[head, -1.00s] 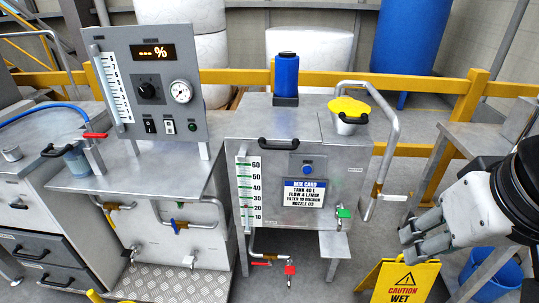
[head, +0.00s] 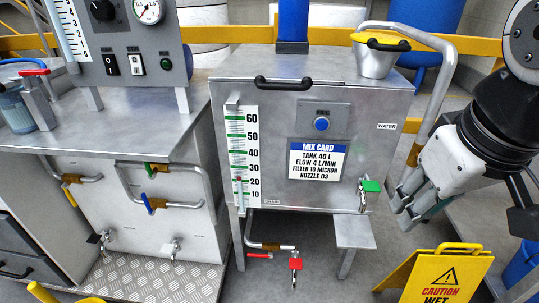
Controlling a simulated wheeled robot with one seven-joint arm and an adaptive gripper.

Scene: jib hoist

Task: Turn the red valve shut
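Red parts show in several places. A red-topped tap (head: 295,264) hangs below the front of the steel mix tank (head: 375,100). A red lever (head: 259,255) sits on the pipe just left of it. Another red handle (head: 34,73) is on the bench at the far left. I cannot tell from the levers' angles whether each valve is open. My gripper (head: 401,207) is right of the tank, near the green-handled tap (head: 370,185) and apart from the red parts. It looks empty, but its fingers overlap, so their opening is unclear.
A yellow wet-floor sign (head: 440,277) stands at the lower right. A small steel shelf (head: 354,233) juts out below the tank. A bucket with a yellow lid (head: 380,52) sits on top. Blue and green levers are on the left cabinet. Floor between cabinet and sign looks clear.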

